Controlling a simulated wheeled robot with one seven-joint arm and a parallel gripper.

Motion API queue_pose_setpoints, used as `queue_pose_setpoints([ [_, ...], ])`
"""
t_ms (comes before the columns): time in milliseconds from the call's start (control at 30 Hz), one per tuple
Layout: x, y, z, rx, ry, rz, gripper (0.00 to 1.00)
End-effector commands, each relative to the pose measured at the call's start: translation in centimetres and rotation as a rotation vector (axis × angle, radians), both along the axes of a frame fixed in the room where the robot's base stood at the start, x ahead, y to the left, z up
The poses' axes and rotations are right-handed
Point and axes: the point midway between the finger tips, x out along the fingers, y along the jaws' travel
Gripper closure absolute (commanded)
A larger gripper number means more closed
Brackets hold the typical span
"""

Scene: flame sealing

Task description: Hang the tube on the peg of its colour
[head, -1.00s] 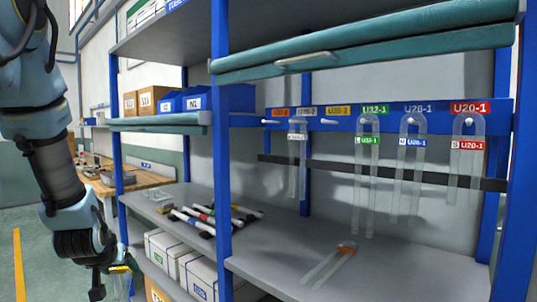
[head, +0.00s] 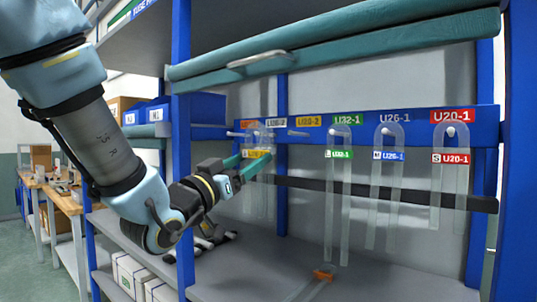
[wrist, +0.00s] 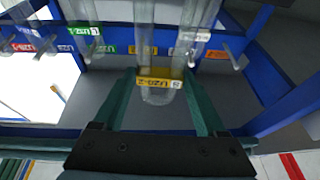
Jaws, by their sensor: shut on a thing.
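My gripper (head: 245,163) is shut on a clear U-shaped tube with a yellow label (head: 257,154). In the wrist view, the tube's bend (wrist: 158,97) and its yellow label (wrist: 160,83) sit between the green fingers (wrist: 162,102). The yellow-labelled peg (head: 297,133) is bare, to the right of the held tube in the head view. The held tube is in front of the left end of the rail, overlapping the white-labelled peg's tube (wrist: 195,36) in the head view. The yellow peg label (wrist: 145,50) shows behind the held tube in the wrist view.
Green (head: 339,154), blue (head: 388,155) and red (head: 451,158) labelled tubes hang on their matching pegs to the right. An orange-labelled tube (head: 323,275) lies on the shelf (head: 392,280). A blue upright (head: 182,200) and teal bars (head: 330,45) bound the space.

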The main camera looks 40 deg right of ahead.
Motion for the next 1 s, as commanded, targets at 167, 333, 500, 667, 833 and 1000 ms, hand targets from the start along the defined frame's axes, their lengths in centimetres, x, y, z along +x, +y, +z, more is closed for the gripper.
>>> queue_pose_setpoints([
  [167,-2.7,-0.6,1.6,-0.041,-0.012,-0.064,0.81],
  [333,-2.9,-1.0,1.8,-0.046,-0.013,-0.073,0.81],
  [500,-2.6,-1.8,1.7,-0.046,-0.011,-0.072,0.81],
  [667,-2.4,-2.7,1.6,-0.045,-0.011,-0.071,0.81],
  [833,-2.1,-3.6,1.5,-0.045,-0.011,-0.072,0.81],
  [1000,-1.9,-4.6,1.4,-0.046,-0.011,-0.072,0.81],
])
